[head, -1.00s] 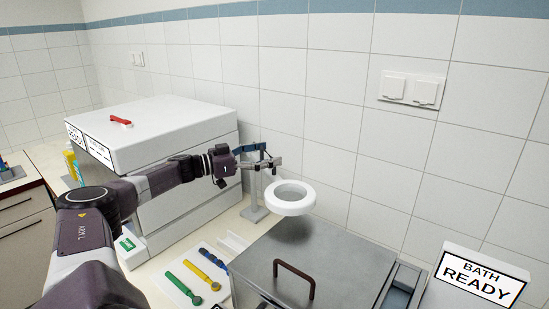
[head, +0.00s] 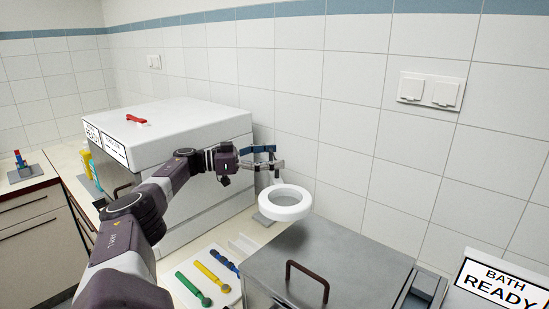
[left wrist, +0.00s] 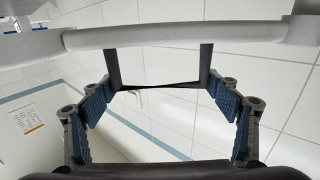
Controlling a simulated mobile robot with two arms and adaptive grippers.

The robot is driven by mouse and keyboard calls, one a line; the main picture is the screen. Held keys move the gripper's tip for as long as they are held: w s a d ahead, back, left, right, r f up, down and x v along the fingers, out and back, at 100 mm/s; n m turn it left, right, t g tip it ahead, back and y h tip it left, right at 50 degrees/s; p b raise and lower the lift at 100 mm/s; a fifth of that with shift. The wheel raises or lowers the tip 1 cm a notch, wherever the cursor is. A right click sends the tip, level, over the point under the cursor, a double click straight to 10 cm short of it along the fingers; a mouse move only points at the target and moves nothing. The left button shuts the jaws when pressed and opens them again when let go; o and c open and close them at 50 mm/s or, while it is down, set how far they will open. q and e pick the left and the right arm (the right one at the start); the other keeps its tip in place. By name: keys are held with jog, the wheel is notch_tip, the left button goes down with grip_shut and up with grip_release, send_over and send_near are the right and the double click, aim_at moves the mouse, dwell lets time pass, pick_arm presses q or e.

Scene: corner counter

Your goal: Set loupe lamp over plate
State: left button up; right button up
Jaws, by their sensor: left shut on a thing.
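The loupe lamp shows as a white ring head (head: 286,203) in the head view, level and raised beside the back left corner of the metal box. Its grey post and base (head: 264,219) stand behind it, mostly hidden by the ring. My left gripper (head: 272,158) is just above and behind the ring, shut on the lamp; the exact grip point is hard to see. In the left wrist view a white bar of the lamp (left wrist: 180,34) crosses at the fingertips. A white plate (head: 214,295) lies on the counter with green, yellow and blue handled tools. My right gripper is out of view.
A big white box (head: 175,125) with a red item on top stands behind my left arm. The metal box (head: 330,255) with a brown handle fills the front right. A "BATH READY" sign (head: 495,283) is at the right. The tiled wall (head: 340,130) closes the back.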

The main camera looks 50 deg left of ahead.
pick_arm(q)
jog(key=shift+r, duration=0.1)
jog(key=o, duration=1.7)
notch_tip(320, 180, up, 10)
jog(key=shift+f, duration=0.1)
